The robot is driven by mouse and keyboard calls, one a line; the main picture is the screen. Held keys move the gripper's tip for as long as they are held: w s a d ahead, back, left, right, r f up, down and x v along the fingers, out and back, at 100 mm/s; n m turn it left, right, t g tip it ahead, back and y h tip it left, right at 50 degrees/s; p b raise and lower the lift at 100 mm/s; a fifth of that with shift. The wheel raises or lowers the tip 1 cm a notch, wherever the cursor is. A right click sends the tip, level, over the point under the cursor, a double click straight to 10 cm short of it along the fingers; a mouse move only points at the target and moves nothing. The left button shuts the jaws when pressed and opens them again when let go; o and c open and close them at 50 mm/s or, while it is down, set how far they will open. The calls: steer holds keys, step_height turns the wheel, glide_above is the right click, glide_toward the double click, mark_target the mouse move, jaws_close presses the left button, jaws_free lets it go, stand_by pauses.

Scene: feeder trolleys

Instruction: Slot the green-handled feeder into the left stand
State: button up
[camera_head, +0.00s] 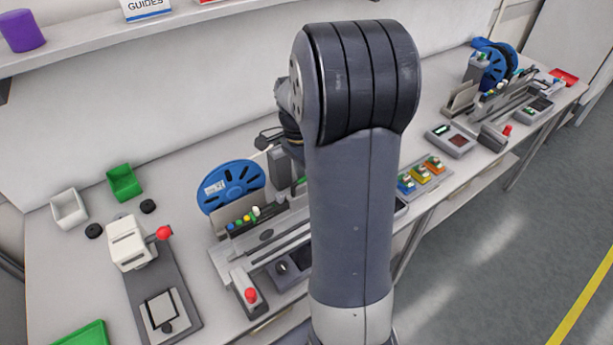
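The left stand (228,256) is a grey slotted unit on the bench, left of my arm. A blue reel (232,186) stands at its back, with a row of small coloured pieces in front. My arm covers the stand's right side. A small green patch (301,187) shows at the arm's left edge; I cannot tell whether it is the feeder's green handle. No green-handled feeder can be made out clearly. My gripper is hidden behind my arm, so its hold is unseen.
A second stand with a blue reel (492,66) is at the far right. A white press with a red knob (164,232), a green bin (124,182) and a white bin (69,209) stand left. Coloured blocks (420,175) sit right of my arm. A shelf (110,46) overhangs the back.

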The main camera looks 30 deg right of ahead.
step_height(320, 180, up, 11)
steer(key=w, duration=0.2)
steer(key=shift+f+b, duration=0.2)
steer(key=shift+b, duration=0.15)
steer(key=f, duration=0.3)
steer(key=s+f, duration=0.1)
steer(key=f, duration=0.3)
steer(key=s+f, duration=0.1)
steer(key=f, duration=0.2)
steer(key=shift+f+p, duration=0.35)
steer(key=shift+a, duration=0.55)
steer(key=shift+s+r, duration=0.1)
